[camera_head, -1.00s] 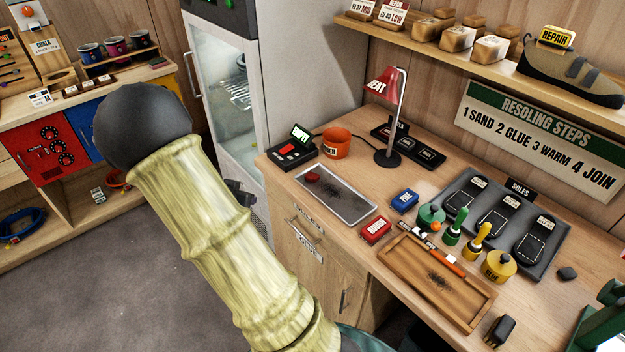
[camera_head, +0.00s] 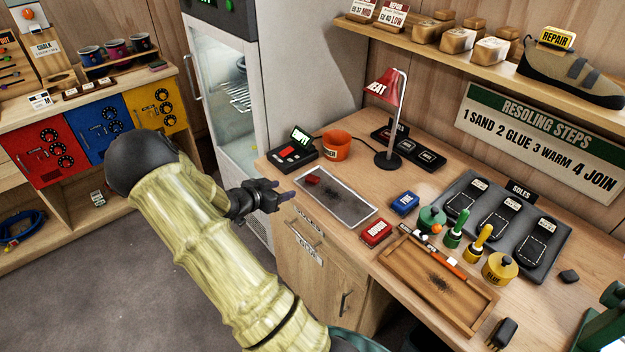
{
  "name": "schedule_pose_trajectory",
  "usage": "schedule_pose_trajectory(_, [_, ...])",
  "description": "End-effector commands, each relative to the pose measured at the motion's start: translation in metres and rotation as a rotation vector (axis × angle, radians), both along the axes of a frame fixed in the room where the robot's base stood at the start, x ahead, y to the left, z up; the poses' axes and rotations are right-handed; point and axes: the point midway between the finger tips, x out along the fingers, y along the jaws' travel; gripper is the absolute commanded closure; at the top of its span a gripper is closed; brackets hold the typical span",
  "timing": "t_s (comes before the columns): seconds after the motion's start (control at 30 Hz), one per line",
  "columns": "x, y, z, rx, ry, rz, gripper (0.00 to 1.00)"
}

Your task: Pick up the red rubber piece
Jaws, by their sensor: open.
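A small dark red piece (camera_head: 312,179) lies on the grey sheet with a pale border (camera_head: 345,210), near its far left end. It looks like the red rubber piece.
A black device (camera_head: 292,153), an orange cup (camera_head: 336,146) and a red heat lamp (camera_head: 384,92) stand behind the sheet. A wooden tray (camera_head: 470,318), green and yellow pots and a soles tray (camera_head: 562,235) fill the right side. A fridge (camera_head: 230,90) stands behind my arm.

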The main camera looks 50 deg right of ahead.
Motion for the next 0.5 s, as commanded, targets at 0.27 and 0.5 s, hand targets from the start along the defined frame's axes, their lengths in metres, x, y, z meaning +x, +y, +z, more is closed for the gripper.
schedule_pose_trajectory(0.27, [0.003, -0.046, -0.021, 0.0, 0.002, -0.002, 0.51])
schedule_pose_trajectory(0.5, [0.006, -0.075, -0.035, 0.001, 0.001, 0.0, 0.51])
